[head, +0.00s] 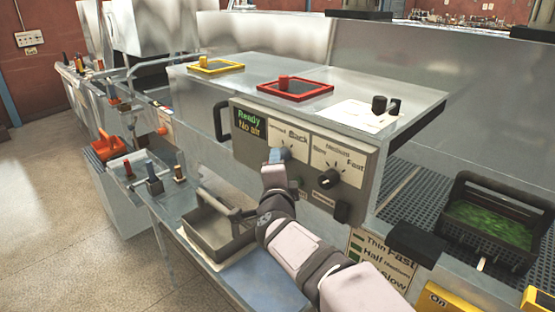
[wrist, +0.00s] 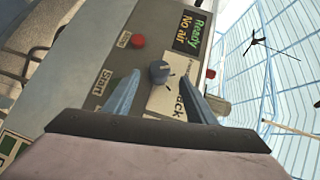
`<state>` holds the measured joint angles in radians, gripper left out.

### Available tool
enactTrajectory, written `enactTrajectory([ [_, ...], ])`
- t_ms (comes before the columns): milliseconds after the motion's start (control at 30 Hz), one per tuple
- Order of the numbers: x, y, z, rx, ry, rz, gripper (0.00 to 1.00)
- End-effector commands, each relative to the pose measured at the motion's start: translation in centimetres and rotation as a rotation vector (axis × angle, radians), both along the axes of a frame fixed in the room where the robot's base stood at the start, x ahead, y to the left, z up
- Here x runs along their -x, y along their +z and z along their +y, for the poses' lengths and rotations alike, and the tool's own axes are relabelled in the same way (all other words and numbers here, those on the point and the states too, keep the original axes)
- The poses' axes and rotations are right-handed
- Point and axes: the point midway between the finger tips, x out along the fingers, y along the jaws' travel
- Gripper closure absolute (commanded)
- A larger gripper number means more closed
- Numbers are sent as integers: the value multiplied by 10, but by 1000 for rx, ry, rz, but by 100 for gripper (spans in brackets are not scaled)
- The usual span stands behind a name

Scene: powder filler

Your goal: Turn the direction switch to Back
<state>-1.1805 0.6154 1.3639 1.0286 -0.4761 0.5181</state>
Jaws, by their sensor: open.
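The direction switch is a round dark knob (wrist: 159,71) on the grey control panel (head: 306,166). In the head view my gripper hides most of it. Its label (head: 298,136) reads "Back" on the right; the left word is hard to read. In the wrist view part of that label (wrist: 172,101) shows behind the knob. My gripper (head: 276,156) is in front of the panel at the switch. In the wrist view my gripper (wrist: 159,76) is open, with one blue finger on each side of the knob and visible gaps. The knob's pointer direction is not clear.
A display (head: 249,124) reads "Ready" and "No air". The speed knob (head: 330,179) is close on the right. A red button (wrist: 138,41) shows on the panel in the wrist view. A metal tray (head: 215,231) stands below, and a black-framed green basket (head: 492,225) at right.

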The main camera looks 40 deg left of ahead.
Motion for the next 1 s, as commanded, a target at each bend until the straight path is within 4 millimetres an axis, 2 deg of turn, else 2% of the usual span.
enactTrajectory([
  [267, -6, 0, 7, 3, 2, 0, 49],
  [700, -37, -5, 37, 4, 4, -1, 49],
  [1000, -49, -9, 49, 4, 3, -1, 49],
])
